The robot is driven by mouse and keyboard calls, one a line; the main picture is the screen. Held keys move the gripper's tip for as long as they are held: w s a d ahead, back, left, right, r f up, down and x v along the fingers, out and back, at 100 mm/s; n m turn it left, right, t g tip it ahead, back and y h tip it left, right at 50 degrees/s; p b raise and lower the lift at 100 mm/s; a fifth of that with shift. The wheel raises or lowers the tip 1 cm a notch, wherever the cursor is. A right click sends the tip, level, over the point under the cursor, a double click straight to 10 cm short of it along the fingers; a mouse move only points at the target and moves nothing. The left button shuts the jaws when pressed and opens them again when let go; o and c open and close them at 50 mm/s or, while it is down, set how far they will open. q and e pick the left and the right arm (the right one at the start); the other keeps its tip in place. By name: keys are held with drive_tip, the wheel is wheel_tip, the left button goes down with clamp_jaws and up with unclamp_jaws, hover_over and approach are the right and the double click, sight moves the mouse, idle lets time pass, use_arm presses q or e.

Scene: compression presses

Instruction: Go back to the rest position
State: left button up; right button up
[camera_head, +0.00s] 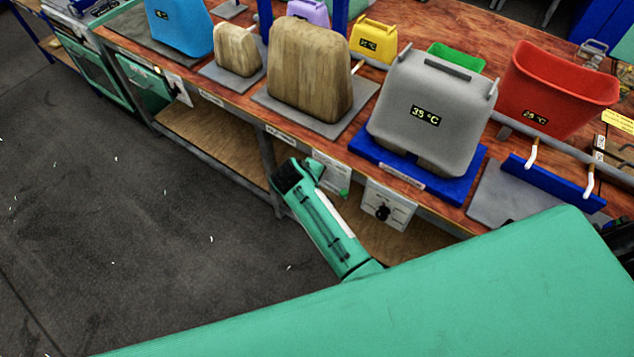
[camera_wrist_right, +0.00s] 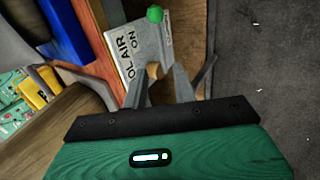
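My right gripper (camera_wrist_right: 162,88) shows in the right wrist view with its two grey fingers apart. Nothing is clearly held between them. Its fingers are in front of a panel (camera_wrist_right: 138,52) lettered "AIR ON" with a green button (camera_wrist_right: 155,14); I cannot tell whether they touch it. In the head view, the green right arm reaches up to the bench's front edge and ends in a dark part (camera_head: 292,174). The fingertips are not clear there. The panel with its green button (camera_head: 344,192) is just right of that end. My left gripper is not in view.
The wooden bench (camera_head: 205,92) carries a grey press (camera_head: 400,95) reading 35 °C on a blue base, a red bin (camera_head: 550,95), wood-textured presses (camera_head: 305,75) and a blue one (camera_head: 180,30). A knob panel (camera_head: 388,207) hangs at the front. Dark floor (camera_head: 130,230) at left is clear.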

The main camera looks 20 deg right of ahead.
drive_tip(key=shift+r, duration=0.15)
idle(0.4)
drive_tip(key=s+d+f+g+y, duration=0.1)
drive_tip(key=s+f, duration=0.5)
drive_tip(key=f, duration=0.3)
drive_tip(key=s+f+y, duration=0.1)
drive_tip(key=s+f, duration=0.6)
drive_tip(key=f, duration=0.2)
drive_tip(key=s+d+f+g+y, duration=0.1)
drive_tip(key=s+f+y, duration=0.1)
drive_tip(key=s+f, duration=0.6)
drive_tip(key=s+d+f+m, duration=0.1)
drive_tip(key=s+f, duration=0.3)
drive_tip(key=s, duration=0.5)
drive_tip(key=s+d+f+m+y, duration=0.1)
drive_tip(key=s+d+f, duration=0.3)
drive_tip(key=s, duration=0.6)
drive_tip(key=s+d+f+m+g, duration=0.1)
drive_tip(key=s+d+f+m, duration=0.1)
drive_tip(key=s+f, duration=0.4)
drive_tip(key=s+m, duration=0.1)
drive_tip(key=s, duration=0.2)
drive_tip(key=shift+s+d+f, duration=0.15)
drive_tip(key=shift+d+f, duration=0.05)
drive_tip(key=shift+d, duration=0.1)
